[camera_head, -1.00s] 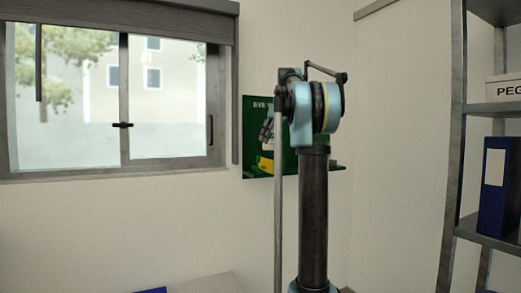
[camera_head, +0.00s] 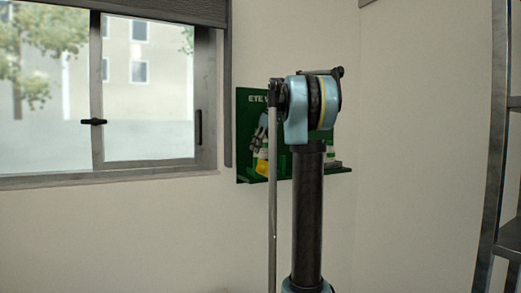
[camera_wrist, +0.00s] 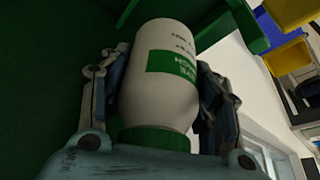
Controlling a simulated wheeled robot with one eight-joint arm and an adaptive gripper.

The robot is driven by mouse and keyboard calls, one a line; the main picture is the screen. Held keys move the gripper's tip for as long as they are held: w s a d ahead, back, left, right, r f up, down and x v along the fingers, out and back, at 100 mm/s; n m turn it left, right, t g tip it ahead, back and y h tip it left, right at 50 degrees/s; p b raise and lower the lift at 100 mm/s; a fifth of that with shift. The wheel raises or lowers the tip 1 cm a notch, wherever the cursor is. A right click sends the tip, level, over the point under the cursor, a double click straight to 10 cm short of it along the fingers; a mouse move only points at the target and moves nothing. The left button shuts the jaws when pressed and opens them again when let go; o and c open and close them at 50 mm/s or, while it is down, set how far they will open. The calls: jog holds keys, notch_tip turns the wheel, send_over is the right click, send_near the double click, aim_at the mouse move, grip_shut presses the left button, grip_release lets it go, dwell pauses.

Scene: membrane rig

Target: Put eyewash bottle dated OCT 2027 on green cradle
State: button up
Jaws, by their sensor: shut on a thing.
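A white bottle with a green label and green cap (camera_wrist: 165,85) fills the middle of the wrist view, with its cap end nearest the camera. My gripper (camera_wrist: 158,95) is shut on it, one finger on each side. Small print shows on the bottle, but I cannot read a date. In the head view, my gripper (camera_head: 261,134) is in front of the green eyewash board (camera_head: 246,104), partly hidden by my arm. The board has a green ledge (camera_head: 341,169) along its bottom. I cannot make out the green cradle for certain.
A yellow thing (camera_head: 262,167) sits low on the board at the left. A small pale-and-green thing (camera_head: 330,152) shows right of my arm. A window (camera_head: 145,85) is on the left and a metal shelf rack (camera_head: 497,150) on the right. Bare wall surrounds the board.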

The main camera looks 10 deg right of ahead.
aim_at(267, 144)
jog(key=shift+d+f, duration=0.1)
jog(key=shift+f, duration=3.3)
jog(key=o, duration=1.4)
jog(key=shift+c, duration=0.2)
jog(key=v, duration=1.1)
jog(key=shift+s+d+r, duration=0.15)
jog(key=shift+s+r, duration=0.05)
jog(key=shift+r, duration=0.15)
